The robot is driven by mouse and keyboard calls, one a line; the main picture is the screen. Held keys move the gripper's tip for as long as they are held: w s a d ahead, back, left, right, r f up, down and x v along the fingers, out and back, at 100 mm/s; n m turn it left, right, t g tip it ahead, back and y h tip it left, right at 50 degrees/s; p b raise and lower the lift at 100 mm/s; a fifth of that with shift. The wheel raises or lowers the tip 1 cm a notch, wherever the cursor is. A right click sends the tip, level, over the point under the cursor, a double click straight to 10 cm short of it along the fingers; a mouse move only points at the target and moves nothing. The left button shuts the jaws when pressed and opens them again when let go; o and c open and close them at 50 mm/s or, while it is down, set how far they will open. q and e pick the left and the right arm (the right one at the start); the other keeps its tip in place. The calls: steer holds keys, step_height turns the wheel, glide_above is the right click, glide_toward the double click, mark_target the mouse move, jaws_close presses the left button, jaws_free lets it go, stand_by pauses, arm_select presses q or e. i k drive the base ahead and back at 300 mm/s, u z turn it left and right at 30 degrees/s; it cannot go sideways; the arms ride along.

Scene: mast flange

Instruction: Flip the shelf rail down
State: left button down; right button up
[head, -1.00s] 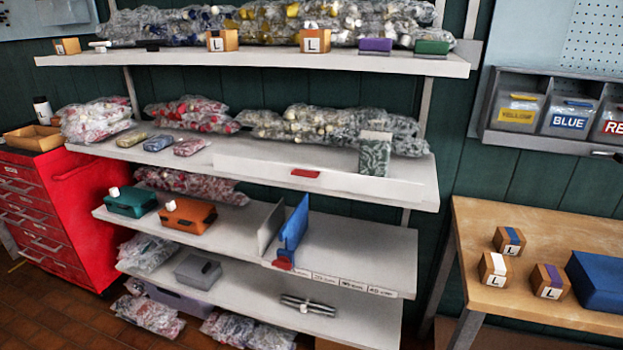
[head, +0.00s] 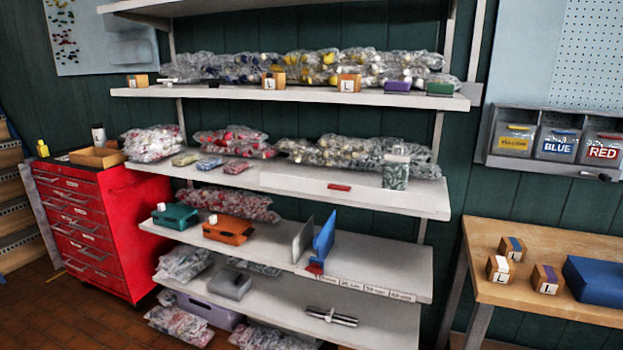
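The shelf rail (head: 296,183) is a long white strip along the front right part of the middle shelf (head: 225,177). It has a red tab (head: 338,187) near its middle. It appears to stand up above the shelf's front edge, hiding the lower part of the bags behind it. A grey-green patterned box (head: 396,172) stands at its right part. Neither of my grippers is in view.
Bags of parts (head: 330,153) lie behind the rail. A lower shelf (head: 385,262) holds teal (head: 176,218) and orange (head: 228,231) boxes and upright blue (head: 324,240) and grey dividers. A red cabinet (head: 95,225) stands left, a wooden table (head: 540,240) right. Brown floor shows at lower left.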

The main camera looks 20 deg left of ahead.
mark_target(422, 202)
steer(key=z, duration=0.7)
steer(key=i, duration=1.15)
steer(key=u, duration=0.6)
